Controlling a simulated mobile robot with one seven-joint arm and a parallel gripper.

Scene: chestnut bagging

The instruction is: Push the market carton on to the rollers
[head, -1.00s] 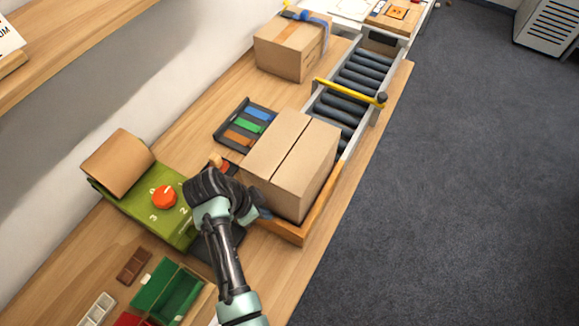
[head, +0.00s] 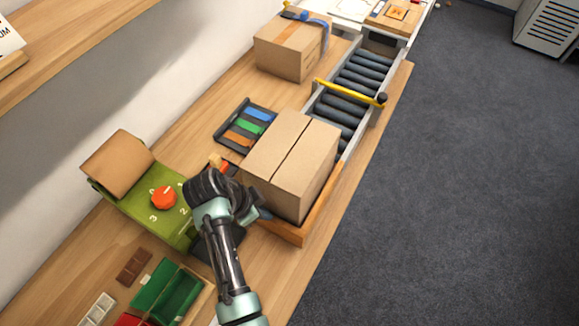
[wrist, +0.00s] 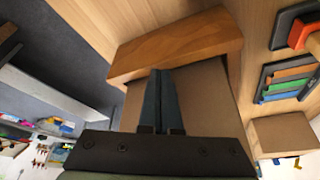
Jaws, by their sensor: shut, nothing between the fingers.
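The market carton (head: 290,165), a closed brown box with a dark seam along its top, stands on the bench at the near end of the rollers (head: 354,98). An orange wooden rail (head: 310,225) edges its near and right sides. My gripper (head: 264,213) is low at the carton's near end; the arm hides part of it. In the wrist view my gripper (wrist: 160,76) is shut and empty, its fingers in front of the carton (wrist: 208,92) and the wooden rail (wrist: 175,47). I cannot tell whether the fingertips touch the carton.
A yellow bar (head: 343,90) with a black knob crosses above the rollers. A dark tray (head: 247,125) with coloured pieces lies left of the carton. Another carton (head: 291,48) stands behind. A green device (head: 150,200) with a red dial is at left. The bench's right edge drops to the floor.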

